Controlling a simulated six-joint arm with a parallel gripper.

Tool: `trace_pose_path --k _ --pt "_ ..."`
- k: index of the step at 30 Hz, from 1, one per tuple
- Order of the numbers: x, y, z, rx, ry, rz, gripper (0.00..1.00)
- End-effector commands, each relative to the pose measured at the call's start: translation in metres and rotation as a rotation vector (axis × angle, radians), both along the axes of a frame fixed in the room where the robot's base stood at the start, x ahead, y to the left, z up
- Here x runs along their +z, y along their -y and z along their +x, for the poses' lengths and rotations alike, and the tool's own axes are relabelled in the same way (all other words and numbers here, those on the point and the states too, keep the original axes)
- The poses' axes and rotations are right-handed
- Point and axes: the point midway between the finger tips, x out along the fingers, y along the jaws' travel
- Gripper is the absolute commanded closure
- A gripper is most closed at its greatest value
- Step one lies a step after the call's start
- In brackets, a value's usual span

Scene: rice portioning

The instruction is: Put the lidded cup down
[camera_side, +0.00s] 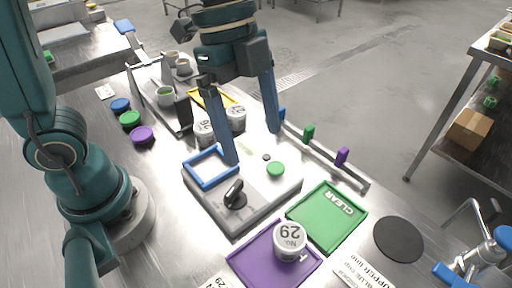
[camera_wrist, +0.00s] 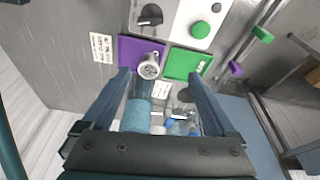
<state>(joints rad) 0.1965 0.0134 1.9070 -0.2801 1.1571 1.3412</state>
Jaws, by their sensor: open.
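A lidded cup marked No. 29 (camera_side: 290,240) stands upright on the purple tray (camera_side: 245,262). In the wrist view the cup (camera_wrist: 149,66) shows beyond and between my fingertips, on the purple tray (camera_wrist: 128,50). My gripper (camera_side: 252,146) is open, with its two blue fingers wide apart and nothing held. It hangs over the grey machine, behind and apart from the No. 29 cup. In the wrist view my gripper (camera_wrist: 158,76) also shows empty. Two more numbered cups, one to the left (camera_side: 205,132) and one beside it (camera_side: 236,118), stand behind the machine.
The grey machine (camera_side: 258,209) has a blue frame (camera_side: 190,173), a black knob (camera_side: 235,193) and a green button (camera_side: 275,169). A green CLEAR tray (camera_side: 316,238) lies beside the purple one. A rail (camera_side: 325,158) with coloured blocks runs along the right. A black disc (camera_side: 398,239) and tap stand at front right.

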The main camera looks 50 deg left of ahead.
Motion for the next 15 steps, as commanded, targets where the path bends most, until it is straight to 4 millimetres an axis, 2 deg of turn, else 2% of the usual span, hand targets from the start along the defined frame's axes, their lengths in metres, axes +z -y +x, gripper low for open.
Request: trace_pose_path --k 3,9,12,15 --pt "0.007 -0.029 -0.014 0.359 0.044 0.021 0.07" --pt "0.006 -0.069 -0.037 0.943 0.124 -0.024 0.07" --pt "0.002 -0.082 -0.047 1.165 0.157 -0.071 0.07" --pt "-0.002 -0.091 -0.052 1.317 0.18 -0.114 0.07"
